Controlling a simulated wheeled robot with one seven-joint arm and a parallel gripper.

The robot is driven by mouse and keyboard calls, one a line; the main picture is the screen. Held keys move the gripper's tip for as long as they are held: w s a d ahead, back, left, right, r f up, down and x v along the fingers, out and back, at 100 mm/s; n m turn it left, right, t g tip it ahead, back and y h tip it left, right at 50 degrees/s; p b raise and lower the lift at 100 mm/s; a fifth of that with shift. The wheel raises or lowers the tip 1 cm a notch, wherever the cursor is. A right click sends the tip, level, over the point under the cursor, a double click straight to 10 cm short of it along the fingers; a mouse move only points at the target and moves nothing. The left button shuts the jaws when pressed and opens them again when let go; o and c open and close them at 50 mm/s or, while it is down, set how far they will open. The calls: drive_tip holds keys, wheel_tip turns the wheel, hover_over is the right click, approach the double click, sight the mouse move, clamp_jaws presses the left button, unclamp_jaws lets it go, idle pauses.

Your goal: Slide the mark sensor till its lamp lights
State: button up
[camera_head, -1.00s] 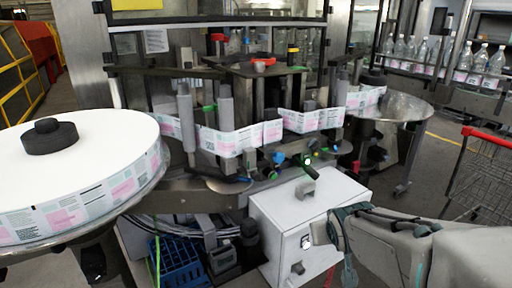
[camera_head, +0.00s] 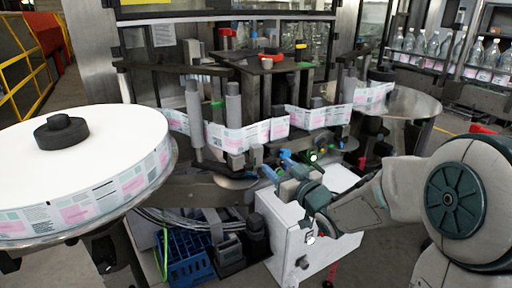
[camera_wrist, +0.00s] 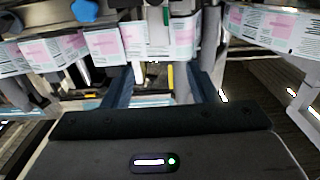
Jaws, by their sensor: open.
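My gripper (camera_wrist: 163,88) is open in the wrist view, its two dark blue fingers apart with nothing clearly held between them. In the head view my gripper (camera_head: 288,172) is in front of the labeller, over the white cabinet and below the label web (camera_head: 262,132). The pink and pale-blue label web (camera_wrist: 106,44) crosses beyond the fingers in the wrist view. A pale grey block (camera_wrist: 158,32) in front of the web, above the finger gap, may be the mark sensor; I cannot be sure. A green light (camera_head: 313,157) shows just beyond my gripper; I cannot tell whether it is the sensor's lamp.
A big white label reel (camera_head: 110,130) stands at the left. The white cabinet (camera_head: 283,240) is below my gripper. Blue knobs (camera_head: 286,155) and rollers (camera_head: 233,110) crowd the web. A round steel table (camera_head: 415,103) is at the right.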

sight(259, 150)
drive_tip(key=p+x, duration=0.2)
drive_tip(key=x, duration=1.1)
clamp_jaws()
drive_tip(key=shift+f, duration=0.1)
